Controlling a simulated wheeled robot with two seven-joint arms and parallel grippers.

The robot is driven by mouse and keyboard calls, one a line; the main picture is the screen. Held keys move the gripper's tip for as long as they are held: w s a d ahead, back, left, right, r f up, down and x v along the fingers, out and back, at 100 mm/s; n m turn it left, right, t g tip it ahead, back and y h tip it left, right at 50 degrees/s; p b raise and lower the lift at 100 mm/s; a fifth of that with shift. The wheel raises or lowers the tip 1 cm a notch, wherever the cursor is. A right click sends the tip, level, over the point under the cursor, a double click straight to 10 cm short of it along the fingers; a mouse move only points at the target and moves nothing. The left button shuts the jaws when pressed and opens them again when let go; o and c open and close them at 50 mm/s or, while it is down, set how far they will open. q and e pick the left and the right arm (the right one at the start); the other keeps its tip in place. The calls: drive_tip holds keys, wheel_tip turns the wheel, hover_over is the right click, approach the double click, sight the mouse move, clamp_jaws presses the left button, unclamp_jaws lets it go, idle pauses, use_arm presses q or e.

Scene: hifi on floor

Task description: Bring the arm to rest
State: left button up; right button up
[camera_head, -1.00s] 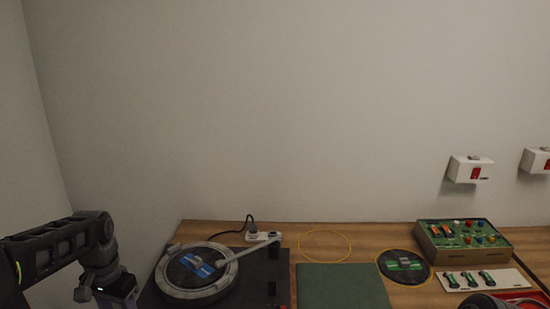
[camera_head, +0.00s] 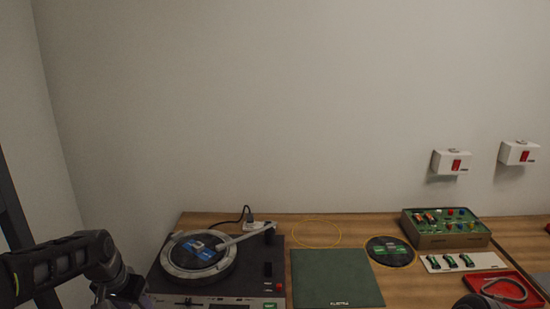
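The turntable (camera_head: 250,277) stands at the left end of the wooden table. A dark record with a blue label (camera_head: 198,250) lies on its platter. The tonearm (camera_head: 246,236) reaches from the right rear across to the platter, its head over or on the record; I cannot tell whether it touches. My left arm comes in at the lower left, and its gripper (camera_head: 128,292) hangs left of the turntable, apart from it; its fingers are not clear. A dark rounded part of my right arm shows at the bottom right edge; its gripper fingers are not visible.
A green sleeve (camera_head: 337,279) lies right of the turntable. Behind it is an empty yellow ring (camera_head: 316,233); another record (camera_head: 390,251) lies to the right. A circuit box (camera_head: 445,229), white strip (camera_head: 463,262) and red tray (camera_head: 503,287) stand farther right. Two switch boxes (camera_head: 451,162) hang on the wall.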

use_arm(q)
drive_tip(key=s+d+f+n+t+h, duration=0.2)
drive_tip(key=s+d+f, duration=0.1)
drive_tip(key=d+f, duration=1.35)
drive_tip(key=s+d+f+g, duration=0.1)
drive_tip(key=s+d+f, duration=0.2)
drive_tip(key=s+f, duration=0.2)
drive_tip(key=s+d+f+g+h, duration=0.1)
drive_tip(key=s+d+f, duration=0.3)
drive_tip(key=s, duration=0.6)
drive_tip(key=s+d+f+g, duration=0.2)
drive_tip(key=s+d+f, duration=0.2)
drive_tip(key=s, duration=0.4)
drive_tip(key=shift+s+d+f+n+g+h, duration=0.15)
drive_tip(key=shift+s+f+n+g+h, duration=0.2)
drive_tip(key=shift+f, duration=0.5)
